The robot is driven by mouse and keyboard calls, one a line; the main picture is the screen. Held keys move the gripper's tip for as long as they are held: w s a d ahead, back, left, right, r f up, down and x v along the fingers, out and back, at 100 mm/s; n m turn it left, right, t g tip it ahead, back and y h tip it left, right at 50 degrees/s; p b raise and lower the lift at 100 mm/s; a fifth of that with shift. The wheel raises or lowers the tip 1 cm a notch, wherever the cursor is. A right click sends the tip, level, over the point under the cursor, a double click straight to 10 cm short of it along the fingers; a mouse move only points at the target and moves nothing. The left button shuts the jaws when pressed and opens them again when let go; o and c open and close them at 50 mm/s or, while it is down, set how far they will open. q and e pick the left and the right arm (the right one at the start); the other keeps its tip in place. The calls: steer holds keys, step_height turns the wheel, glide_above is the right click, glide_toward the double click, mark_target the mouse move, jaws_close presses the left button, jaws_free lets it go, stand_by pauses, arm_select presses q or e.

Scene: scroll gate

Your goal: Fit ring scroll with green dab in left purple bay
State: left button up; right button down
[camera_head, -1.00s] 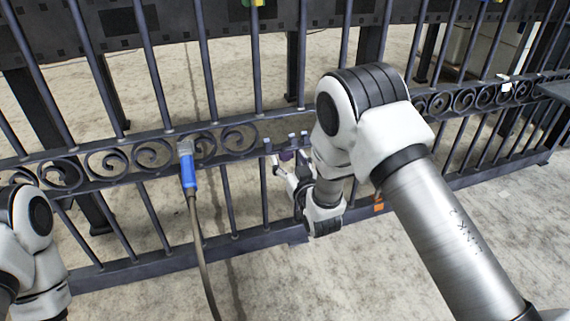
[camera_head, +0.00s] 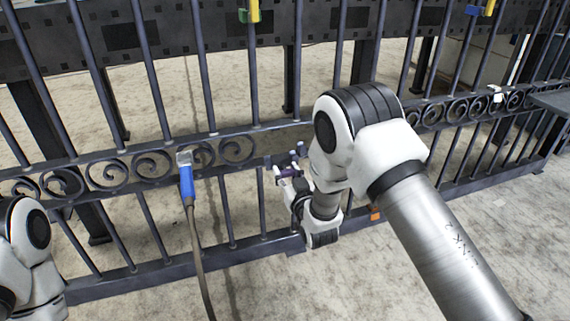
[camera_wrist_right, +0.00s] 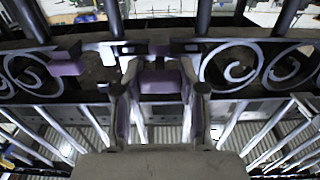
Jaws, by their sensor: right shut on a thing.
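My right gripper (camera_head: 288,176) is at the gap in the gate's scroll row, partly hidden behind my right forearm. In the right wrist view its two fingers (camera_wrist_right: 160,108) are closed around a grey piece with a purple face (camera_wrist_right: 160,84). No green dab shows on it, and I cannot tell its full shape. A purple block (camera_wrist_right: 68,66) sits on the rail left of the fingers. Ring scrolls (camera_wrist_right: 234,64) stand in the row to the right. Only my left arm shows at the head view's left edge; its gripper is out of the picture.
A blue tool with a cable (camera_head: 186,182) rests against the scroll row left of the gap. Gate bars (camera_head: 206,75) stand in front of me. An orange piece (camera_head: 375,214) is low beside my forearm.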

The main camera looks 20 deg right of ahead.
steer(key=shift+s+r, duration=0.2)
steer(key=shift+s, duration=0.55)
steer(key=shift+s+f, duration=0.15)
steer(key=shift+s, duration=0.1)
arm_select(q)
steer(key=shift+s+r, duration=0.5)
steer(key=shift+r, duration=0.05)
arm_select(e)
steer(key=shift+f, duration=0.1)
steer(key=c, duration=0.6)
jaws_free()
steer(key=shift+c, duration=0.2)
steer(key=s, duration=1.2)
steer(key=shift+d, duration=0.25)
